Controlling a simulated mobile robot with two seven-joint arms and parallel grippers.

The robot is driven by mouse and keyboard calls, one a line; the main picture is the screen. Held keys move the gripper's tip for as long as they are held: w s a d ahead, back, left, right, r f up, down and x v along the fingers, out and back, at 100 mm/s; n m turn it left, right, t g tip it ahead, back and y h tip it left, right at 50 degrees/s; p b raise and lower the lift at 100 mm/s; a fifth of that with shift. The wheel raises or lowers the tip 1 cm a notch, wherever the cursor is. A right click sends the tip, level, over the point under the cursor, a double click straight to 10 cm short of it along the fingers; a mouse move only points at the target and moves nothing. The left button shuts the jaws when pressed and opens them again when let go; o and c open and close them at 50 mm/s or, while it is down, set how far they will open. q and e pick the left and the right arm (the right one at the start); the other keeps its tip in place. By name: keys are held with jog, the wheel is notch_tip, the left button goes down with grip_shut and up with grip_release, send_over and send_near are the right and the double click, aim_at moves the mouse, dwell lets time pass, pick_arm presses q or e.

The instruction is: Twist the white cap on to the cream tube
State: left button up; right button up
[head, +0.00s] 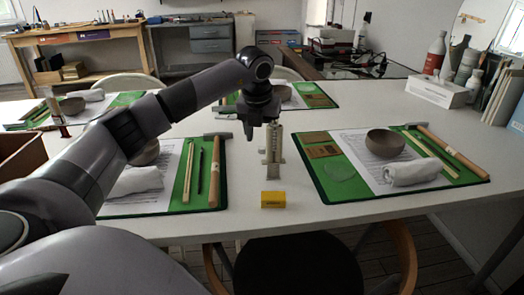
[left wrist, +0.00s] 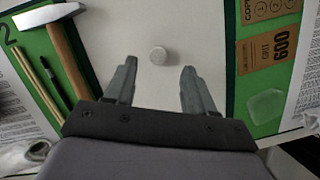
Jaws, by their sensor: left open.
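The cream tube (head: 273,138) stands upright on the white table in the head view, between two green mats. My left gripper (head: 261,124) points down close beside and above its top, with its fingers apart. In the left wrist view the gripper (left wrist: 159,70) is open and empty. A small round white top (left wrist: 158,55) shows just beyond the fingertips, roughly centred between them. I cannot tell whether it is the white cap or the tube's end. No separate cap can be made out in the head view. My right gripper is out of view.
A yellow block (head: 273,199) lies near the table's front edge. Green mats with tools flank the tube; a bowl (head: 385,143) and rolled cloth (head: 412,172) are on the right mat. A hammer (left wrist: 65,50) lies left in the wrist view. The table strip between mats is mostly clear.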

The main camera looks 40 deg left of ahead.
aim_at(262, 147)
pick_arm(q)
jog(key=x, duration=0.3)
jog(key=shift+a+f+b, duration=0.2)
jog(key=shift+f+b, duration=0.1)
jog(key=shift+f, duration=0.05)
grip_shut()
